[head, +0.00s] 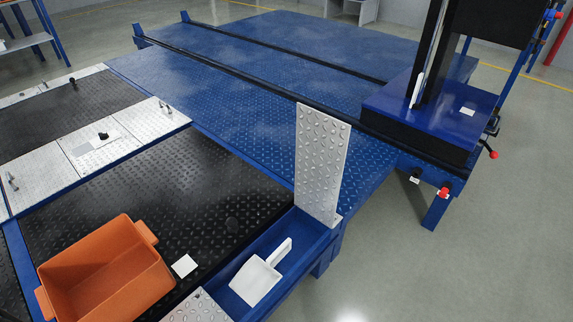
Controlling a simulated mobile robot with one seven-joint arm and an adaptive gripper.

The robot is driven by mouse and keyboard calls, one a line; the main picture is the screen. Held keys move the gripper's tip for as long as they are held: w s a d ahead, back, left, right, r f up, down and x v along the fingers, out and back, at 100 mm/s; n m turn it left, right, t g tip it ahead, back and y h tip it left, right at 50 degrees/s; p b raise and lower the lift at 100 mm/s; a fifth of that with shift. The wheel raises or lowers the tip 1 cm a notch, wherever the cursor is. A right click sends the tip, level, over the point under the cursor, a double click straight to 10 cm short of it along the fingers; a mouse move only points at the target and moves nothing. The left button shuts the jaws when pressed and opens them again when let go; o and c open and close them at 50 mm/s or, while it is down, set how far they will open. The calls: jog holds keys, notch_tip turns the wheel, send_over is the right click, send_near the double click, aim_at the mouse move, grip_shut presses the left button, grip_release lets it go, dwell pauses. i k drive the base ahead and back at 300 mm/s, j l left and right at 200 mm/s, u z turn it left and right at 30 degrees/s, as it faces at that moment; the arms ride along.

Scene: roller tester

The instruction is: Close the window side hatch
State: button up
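A silver tread-plate hatch (321,160) stands open, nearly upright, at the right end of a blue recessed compartment (310,238) at the platform's near right edge. A white scoop (256,277) lies in the compartment, its handle toward the hatch. Another silver plate (198,308) lies flat at the compartment's near left end, cut off by the frame. More silver plates (88,150) lie flat across the platform at the left. I cannot tell from this view which side the window is on. My gripper is not in view.
An orange bin (105,275) stands on the black tread surface (190,200) left of the compartment, with a white card (184,265) beside it. A blue-based column unit (425,115) with red knobs stands at the right. Grey floor (400,270) is clear at the lower right.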

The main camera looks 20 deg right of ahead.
aim_at(322, 140)
jog(key=l+u, duration=0.35)
jog(key=i+l+u, duration=0.1)
jog(key=u, duration=0.2)
jog(key=l+u, duration=0.55)
jog(key=l, duration=0.35)
jog(key=k+l+u, duration=0.25)
jog(key=l, duration=0.3)
jog(key=k+l, duration=0.1)
jog(key=l, duration=1)
jog(key=k+l, duration=0.15)
jog(key=l, duration=0.4)
jog(key=l+u, duration=0.1)
jog(key=l, duration=0.45)
jog(key=k+l+z, duration=0.2)
jog(key=k, duration=0.25)
jog(key=k+l+z, duration=0.25)
jog(key=k+l, duration=0.05)
jog(key=k, duration=0.1)
